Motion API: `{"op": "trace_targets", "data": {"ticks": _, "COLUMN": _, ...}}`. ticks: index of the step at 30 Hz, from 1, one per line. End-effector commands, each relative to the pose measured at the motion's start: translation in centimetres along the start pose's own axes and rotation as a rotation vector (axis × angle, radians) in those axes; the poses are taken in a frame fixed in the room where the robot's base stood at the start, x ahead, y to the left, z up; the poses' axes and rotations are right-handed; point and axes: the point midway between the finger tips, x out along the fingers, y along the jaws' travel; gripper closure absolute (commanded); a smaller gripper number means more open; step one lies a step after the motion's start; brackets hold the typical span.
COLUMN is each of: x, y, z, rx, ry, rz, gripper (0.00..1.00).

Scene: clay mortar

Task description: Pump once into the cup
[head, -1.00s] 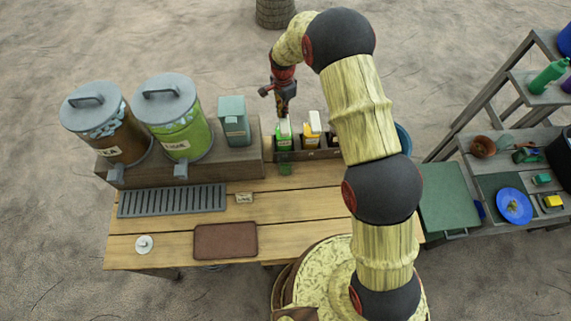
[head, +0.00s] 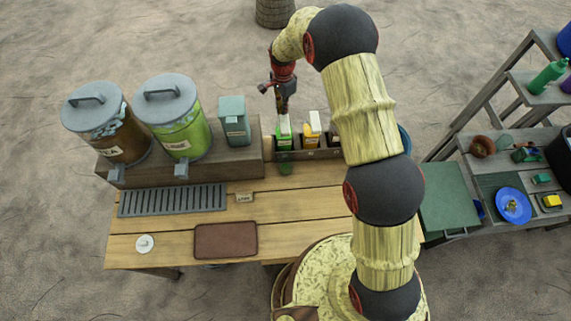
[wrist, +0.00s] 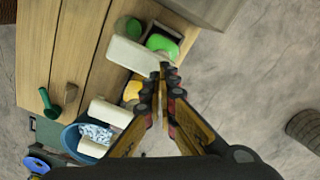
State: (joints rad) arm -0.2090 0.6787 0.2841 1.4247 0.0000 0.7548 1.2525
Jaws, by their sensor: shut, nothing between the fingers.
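My gripper (head: 282,112) is shut and empty, fingers pointing down at the green pump bottle (head: 284,142) in the rack. In the wrist view my fingertips (wrist: 164,72) overlap the edge of that bottle's white pump head (wrist: 132,54); I cannot tell whether they touch it. The bottle's green body (wrist: 162,43) shows beside the head. A small green cup (head: 285,169) stands on the table in front of this bottle, under the spout side. It also shows in the wrist view (wrist: 127,28). I cannot make out its contents.
A yellow pump bottle (head: 313,136) stands right beside the green one, with another partly hidden by my arm. Two lidded dispensers (head: 180,130) and a grey-green box (head: 234,122) stand left. A drip grate (head: 172,200) and brown mat (head: 225,240) lie in front. The table's front right is clear.

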Motion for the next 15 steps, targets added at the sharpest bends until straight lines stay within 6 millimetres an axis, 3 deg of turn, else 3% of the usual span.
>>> {"op": "trace_targets", "data": {"ticks": 15, "x": -4.8, "y": -0.1, "z": 0.0, "rx": 0.0, "ry": 0.0, "rz": -0.001, "gripper": 1.0}}
